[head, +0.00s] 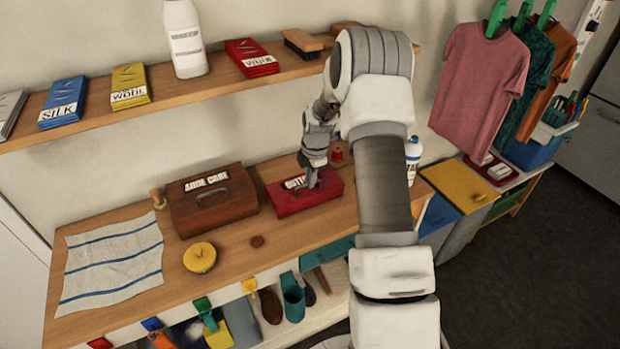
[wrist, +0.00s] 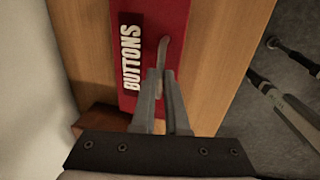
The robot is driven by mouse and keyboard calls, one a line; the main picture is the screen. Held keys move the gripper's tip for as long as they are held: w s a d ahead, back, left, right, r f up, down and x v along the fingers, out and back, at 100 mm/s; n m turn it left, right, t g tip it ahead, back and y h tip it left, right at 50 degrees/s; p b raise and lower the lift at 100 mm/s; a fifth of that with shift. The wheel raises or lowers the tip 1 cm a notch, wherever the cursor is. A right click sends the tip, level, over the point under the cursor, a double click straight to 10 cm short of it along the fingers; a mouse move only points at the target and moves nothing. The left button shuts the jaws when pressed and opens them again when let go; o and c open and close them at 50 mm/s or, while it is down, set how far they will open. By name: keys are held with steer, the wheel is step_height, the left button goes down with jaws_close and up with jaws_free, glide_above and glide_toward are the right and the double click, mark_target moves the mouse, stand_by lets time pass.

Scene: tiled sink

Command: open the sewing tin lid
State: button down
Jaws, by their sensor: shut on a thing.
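The sewing tin (head: 287,204) is a red box on the wooden counter, and its lid is down. A thin metal handle (wrist: 162,50) stands on the lid beside the label. My gripper (head: 313,183) reaches down onto the top of the tin. In the wrist view my gripper (wrist: 161,74) has its two fingers shut on the handle. The fingers hide the lower part of the handle.
A brown shoe care box (head: 212,208) stands just left of the tin. A yellow round tin (head: 200,257) and a striped cloth (head: 112,260) lie further left. A shelf (head: 215,84) runs above the counter. A white bottle (head: 413,160) stands to the right.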

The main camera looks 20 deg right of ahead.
mark_target(302, 181)
steer(key=shift+w+r, duration=0.1)
steer(key=shift+w+r+b, duration=0.7)
steer(key=shift+w+r, duration=0.55)
steer(key=shift+w, duration=0.05)
steer(key=shift+w+a+r, duration=0.1)
steer(key=shift+w+r, duration=0.3)
steer(key=shift+w, duration=0.3)
steer(key=shift+w+r, duration=0.35)
steer(key=shift+w, duration=0.3)
steer(key=c, duration=0.9)
jaws_free()
steer(key=shift+f, duration=0.1)
